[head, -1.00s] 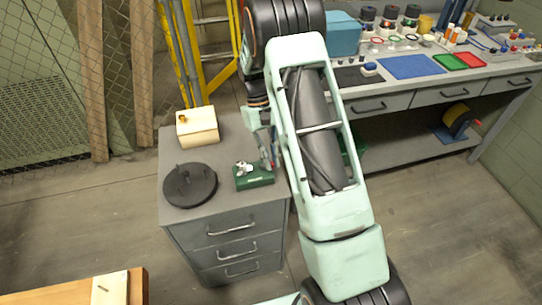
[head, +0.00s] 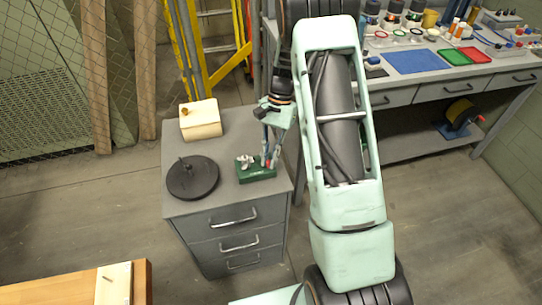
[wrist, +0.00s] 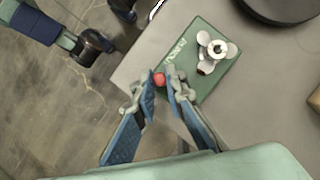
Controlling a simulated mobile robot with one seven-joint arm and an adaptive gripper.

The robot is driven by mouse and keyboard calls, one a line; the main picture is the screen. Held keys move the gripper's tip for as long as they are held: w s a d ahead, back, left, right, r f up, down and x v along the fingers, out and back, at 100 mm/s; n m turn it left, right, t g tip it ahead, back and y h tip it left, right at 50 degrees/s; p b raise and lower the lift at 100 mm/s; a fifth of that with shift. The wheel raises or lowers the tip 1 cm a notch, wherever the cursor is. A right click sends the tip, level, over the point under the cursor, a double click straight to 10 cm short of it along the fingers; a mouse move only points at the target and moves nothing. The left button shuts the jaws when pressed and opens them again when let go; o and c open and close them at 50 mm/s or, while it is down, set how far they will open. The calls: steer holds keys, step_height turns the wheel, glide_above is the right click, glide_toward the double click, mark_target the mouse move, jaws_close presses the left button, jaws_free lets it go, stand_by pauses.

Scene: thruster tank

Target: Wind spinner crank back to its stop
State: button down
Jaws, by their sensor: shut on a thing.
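The spinner is a green box (head: 262,178) with a silver three-lobed spinner (head: 245,162) on its top, standing on the front right of a grey cabinet top. In the wrist view the box (wrist: 205,80) and the spinner (wrist: 214,52) show clearly. The crank's red knob (wrist: 158,79) is at the box's near left edge. My gripper (wrist: 163,84) is shut on the knob, with one blue-padded finger on each side. The crank's arm below the knob is hidden. In the head view my gripper (head: 271,150) stands at the box's right end.
A black round disc (head: 193,181) with a peg lies left of the spinner on the cabinet (head: 222,205). A cream box (head: 201,124) stands behind. A workbench (head: 400,86) with trays and jars is at the back right. Open floor lies right of the cabinet.

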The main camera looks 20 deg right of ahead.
steer(key=shift+a+m, duration=0.15)
steer(key=shift+m, duration=0.45)
steer(key=shift+t, duration=0.3)
steer(key=c, duration=2)
jaws_free()
steer(key=shift+y, duration=0.3)
steer(key=shift+o, duration=0.2)
steer(key=shift+r, duration=0.1)
steer(key=v, duration=1.2)
